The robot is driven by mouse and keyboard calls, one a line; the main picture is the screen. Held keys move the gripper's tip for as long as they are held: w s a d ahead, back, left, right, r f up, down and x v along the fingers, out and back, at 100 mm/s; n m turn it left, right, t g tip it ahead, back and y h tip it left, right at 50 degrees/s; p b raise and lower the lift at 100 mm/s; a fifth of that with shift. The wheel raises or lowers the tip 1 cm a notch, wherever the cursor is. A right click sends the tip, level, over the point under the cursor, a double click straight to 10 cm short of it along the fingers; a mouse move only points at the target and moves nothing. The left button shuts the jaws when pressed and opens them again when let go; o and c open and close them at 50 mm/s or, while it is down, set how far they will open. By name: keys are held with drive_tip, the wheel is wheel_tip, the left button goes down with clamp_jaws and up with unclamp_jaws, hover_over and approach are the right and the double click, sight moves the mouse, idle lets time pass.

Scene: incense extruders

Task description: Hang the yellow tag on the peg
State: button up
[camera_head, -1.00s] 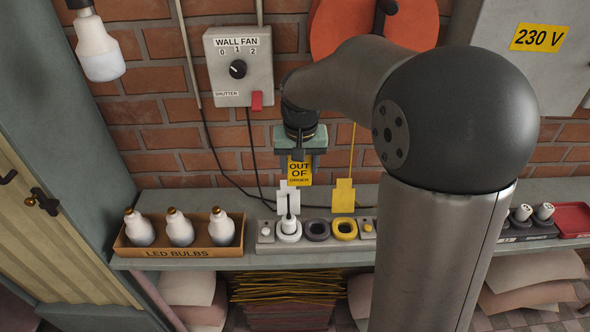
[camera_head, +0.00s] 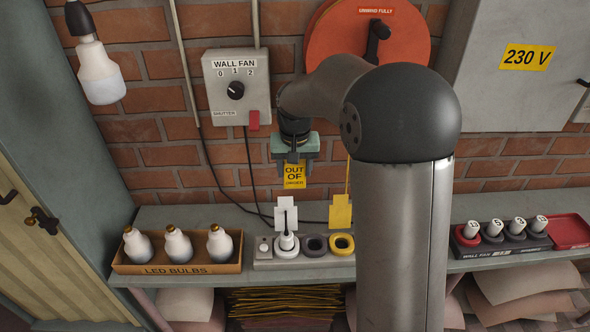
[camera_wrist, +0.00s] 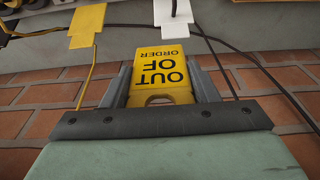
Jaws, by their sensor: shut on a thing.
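The yellow tag (camera_head: 294,176) reads "OUT OF ORDER" and hangs below my gripper (camera_head: 295,158) in front of the brick wall. In the wrist view the tag (camera_wrist: 160,72) sits between the two fingers of my gripper (camera_wrist: 161,88), which are shut on it. A hole or slot shows at the tag's end nearest the gripper. The tag is apart from the wall fan box (camera_head: 236,87), to its lower right. I cannot pick out the peg for certain in either view; my arm hides part of the wall.
Below lies a shelf with a socket strip (camera_head: 263,264), a box of bulbs (camera_head: 178,268) and a red tray (camera_head: 570,231). A white label (camera_head: 286,214) and a yellow cord label (camera_head: 340,212) stand near the sockets. An orange reel (camera_head: 335,30) is behind my arm.

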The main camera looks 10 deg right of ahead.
drive_tip(key=shift+w+d+f+p, duration=0.15)
drive_tip(key=shift+w+f, duration=0.05)
drive_tip(key=shift+w, duration=0.5)
drive_tip(key=shift+w+d+f+p, duration=0.15)
drive_tip(key=shift+w, duration=0.55)
drive_tip(key=o, duration=1)
drive_tip(key=shift+o, duration=0.2)
